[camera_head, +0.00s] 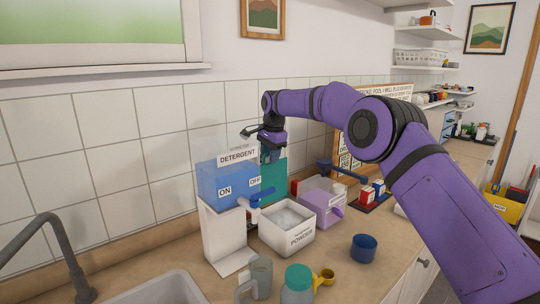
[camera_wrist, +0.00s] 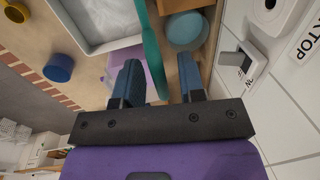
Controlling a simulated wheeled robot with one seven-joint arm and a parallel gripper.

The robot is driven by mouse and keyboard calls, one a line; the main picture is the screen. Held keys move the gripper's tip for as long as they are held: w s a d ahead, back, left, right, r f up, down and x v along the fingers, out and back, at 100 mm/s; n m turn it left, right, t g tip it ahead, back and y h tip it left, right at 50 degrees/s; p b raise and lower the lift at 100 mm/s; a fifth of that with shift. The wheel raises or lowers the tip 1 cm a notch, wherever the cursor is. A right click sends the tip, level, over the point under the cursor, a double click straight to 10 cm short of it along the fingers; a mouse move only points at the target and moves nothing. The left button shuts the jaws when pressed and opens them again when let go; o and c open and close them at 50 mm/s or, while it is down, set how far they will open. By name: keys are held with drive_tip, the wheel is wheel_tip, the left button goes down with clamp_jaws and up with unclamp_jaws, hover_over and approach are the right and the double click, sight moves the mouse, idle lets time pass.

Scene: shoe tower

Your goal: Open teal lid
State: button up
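The teal lid (camera_head: 273,176) stands upright at the back edge of a white powder box (camera_head: 288,236), whose open top shows pale powder. In the wrist view the lid (camera_wrist: 151,48) shows nearly edge-on as a thin teal strip, beside the white box (camera_wrist: 118,46). My gripper (camera_head: 272,137) is at the lid's upper edge, pointing down. In the wrist view its two blue fingers (camera_wrist: 160,75) are spread, with the strip running between them and visible gaps. I cannot tell whether either finger touches the lid. The lid's left part is hidden behind the detergent dispenser in the head view.
A blue detergent dispenser (camera_head: 224,182) stands close left of the lid. A purple box (camera_head: 322,199) is to the right. A blue cup (camera_head: 363,248), yellow cup (camera_head: 326,277) and teal-capped jar (camera_head: 298,280) stand in front. The tiled wall (camera_head: 165,150) is close behind.

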drive_tip(key=shift+r, duration=0.1)
wheel_tip(320, 180, up, 10)
drive_tip(key=s+d, duration=0.1)
drive_tip(key=shift+r, duration=0.25)
idle(0.3)
drive_tip(key=shift+s+d, duration=0.1)
drive_tip(key=s+d+r+n+t, duration=0.1)
drive_tip(key=s+d+r+n, duration=0.2)
drive_tip(key=s+d+r, duration=0.65)
drive_tip(key=s+d+r+n+t, duration=0.15)
drive_tip(key=s+d+r, duration=0.45)
drive_tip(key=s+d, duration=0.65)
drive_tip(key=s+d+f+n+h, duration=0.1)
drive_tip(key=s+d+f, duration=0.1)
drive_tip(key=s+d, duration=0.45)
drive_tip(key=s+d+f+n, duration=0.1)
drive_tip(key=s+d, duration=0.2)
drive_tip(key=s, duration=0.6)
drive_tip(key=s+d+f+n, duration=0.1)
drive_tip(key=s+d+f, duration=0.1)
drive_tip(key=s+f, duration=0.4)
drive_tip(key=s+d+f+n+t, duration=0.1)
drive_tip(key=s+d+f, duration=0.2)
drive_tip(key=s, duration=0.7)
wheel_tip(320, 180, down, 3)
drive_tip(key=shift+s+d+r, duration=0.1)
drive_tip(key=shift+s+d, duration=0.05)
drive_tip(key=shift+d, duration=0.1)
